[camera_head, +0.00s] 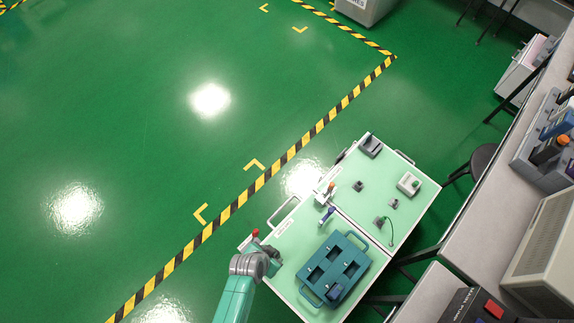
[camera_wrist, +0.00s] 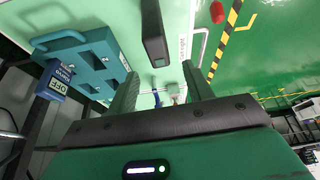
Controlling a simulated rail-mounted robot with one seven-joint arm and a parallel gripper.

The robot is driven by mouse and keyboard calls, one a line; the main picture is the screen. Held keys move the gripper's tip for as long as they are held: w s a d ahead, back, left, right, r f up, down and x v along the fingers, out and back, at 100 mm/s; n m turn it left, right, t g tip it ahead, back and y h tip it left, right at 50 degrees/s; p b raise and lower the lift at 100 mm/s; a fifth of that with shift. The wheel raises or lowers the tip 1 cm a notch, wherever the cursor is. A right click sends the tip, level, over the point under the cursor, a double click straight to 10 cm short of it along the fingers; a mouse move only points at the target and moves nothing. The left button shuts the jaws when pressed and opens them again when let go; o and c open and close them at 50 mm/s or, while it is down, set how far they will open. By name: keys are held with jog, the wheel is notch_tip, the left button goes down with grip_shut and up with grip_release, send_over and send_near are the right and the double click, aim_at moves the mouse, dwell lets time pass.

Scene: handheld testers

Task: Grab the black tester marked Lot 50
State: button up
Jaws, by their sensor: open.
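A dark, narrow block (camera_wrist: 154,32), looking like a black tester, lies on the mint cart top in the wrist view. It is ahead of my gripper (camera_wrist: 160,74), whose two fingers are apart with nothing held between them. No Lot 50 marking is readable on it. In the head view my gripper (camera_head: 270,260) is over the left part of the cart, and this block cannot be made out there. A blue tester (camera_wrist: 56,82) sits at the teal tray; it also shows in the head view (camera_head: 335,292).
The teal tray (camera_head: 357,247) with empty slots lies right of my gripper. A blue tool (camera_head: 327,214) and a red-topped item (camera_head: 327,190) stand near the cart's middle seam. Several grey items, including a dark one (camera_head: 371,146), are on the far half. A red knob (camera_head: 255,233) is beside my gripper.

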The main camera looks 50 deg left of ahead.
notch_tip(320, 180, down, 2)
jog(key=shift+s+f+b, duration=0.1)
jog(key=shift+f+b, duration=0.05)
jog(key=shift+b, duration=0.6)
jog(key=shift+w+f, duration=0.1)
jog(key=shift+w, duration=0.1)
jog(key=b+x, duration=0.1)
jog(key=x, duration=0.1)
jog(key=s+b+x, duration=0.1)
jog(key=b+x, duration=0.1)
jog(key=x, duration=0.1)
jog(key=shift+f, duration=0.25)
jog(key=shift+r, duration=0.1)
grip_shut()
jog(key=p+v, duration=0.1)
jog(key=v, duration=0.1)
jog(key=p+v, duration=0.1)
jog(key=v, duration=0.1)
jog(key=shift+w+d+r+p, duration=0.1)
jog(key=shift+w+p, duration=0.25)
jog(key=s+d+r+p, duration=0.1)
jog(key=s+d+p, duration=0.2)
jog(key=s, duration=1.1)
jog(key=shift+s+d, duration=0.3)
jog(key=shift+d, duration=0.2)
